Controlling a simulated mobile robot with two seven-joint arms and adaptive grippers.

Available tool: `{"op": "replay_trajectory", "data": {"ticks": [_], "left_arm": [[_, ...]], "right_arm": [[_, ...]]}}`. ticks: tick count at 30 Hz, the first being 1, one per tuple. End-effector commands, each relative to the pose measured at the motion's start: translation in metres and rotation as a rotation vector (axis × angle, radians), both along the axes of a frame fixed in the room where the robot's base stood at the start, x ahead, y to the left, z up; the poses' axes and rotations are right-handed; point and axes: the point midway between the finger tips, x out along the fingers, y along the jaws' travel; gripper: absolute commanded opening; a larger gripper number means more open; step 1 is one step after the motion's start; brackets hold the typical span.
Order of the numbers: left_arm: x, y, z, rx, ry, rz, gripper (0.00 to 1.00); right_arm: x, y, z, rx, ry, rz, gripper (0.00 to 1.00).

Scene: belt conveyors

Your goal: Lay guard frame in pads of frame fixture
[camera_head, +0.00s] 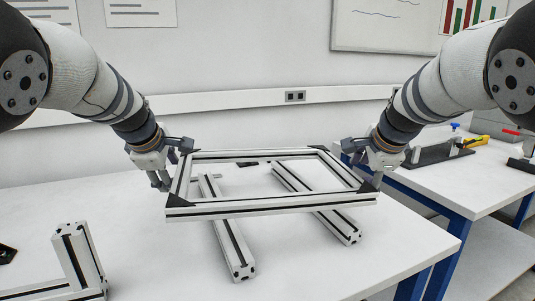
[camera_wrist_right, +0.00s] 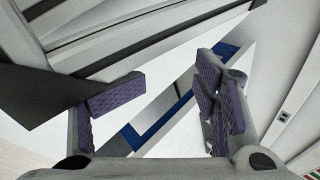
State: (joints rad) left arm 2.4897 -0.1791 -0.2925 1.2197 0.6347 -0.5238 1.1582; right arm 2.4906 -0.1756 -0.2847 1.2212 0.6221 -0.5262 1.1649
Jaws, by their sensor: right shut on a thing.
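The guard frame (camera_head: 270,206), a rectangle of pale profile bars with black grooves and dark corner plates, spans between my two grippers in the head view. It appears raised above two parallel profile bars (camera_head: 232,245) on the table, which it partly hides. I see no clear pads on them. My right gripper (camera_head: 366,165) is shut on the frame's right end; the wrist view shows its purple-padded fingers (camera_wrist_right: 165,92) with grooved bars at upper left. My left gripper (camera_head: 174,165) is at the frame's left end; its finger closure is not clear.
An upright profile post on a base bar (camera_head: 75,255) stands at the table's left front. A small dark part (camera_head: 6,253) lies beside it. A second table (camera_head: 450,180) at right holds a dark fixture and a yellow tool (camera_head: 476,141). The white table's front right is clear.

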Motion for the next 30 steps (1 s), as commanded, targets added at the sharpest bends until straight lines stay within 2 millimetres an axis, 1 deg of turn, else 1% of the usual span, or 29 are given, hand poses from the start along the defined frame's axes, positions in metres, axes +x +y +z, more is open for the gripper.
{"op": "replay_trajectory", "data": {"ticks": [1, 9, 17, 20, 22, 30], "left_arm": [[0.005, -0.008, 0.005, -0.004, -0.002, -0.015, 0.50], [0.027, -0.009, 0.019, -0.007, -0.002, -0.017, 0.50], [0.033, -0.010, 0.025, -0.007, -0.001, -0.015, 0.50], [0.028, -0.009, 0.030, -0.008, -0.002, -0.014, 0.50], [0.021, -0.009, 0.035, -0.008, -0.001, -0.013, 0.50], [-0.013, -0.008, 0.063, -0.006, -0.003, -0.014, 0.50]], "right_arm": [[0.007, 0.008, 0.007, 0.012, -0.010, 0.006, 0.50], [0.028, 0.008, 0.021, 0.015, -0.010, 0.006, 0.50], [0.034, 0.008, 0.027, 0.012, -0.012, 0.004, 0.50], [0.030, 0.008, 0.032, 0.012, -0.012, 0.004, 0.50], [0.023, 0.008, 0.038, 0.010, -0.012, 0.005, 0.50], [-0.011, 0.007, 0.066, 0.009, -0.014, 0.003, 0.50]]}}
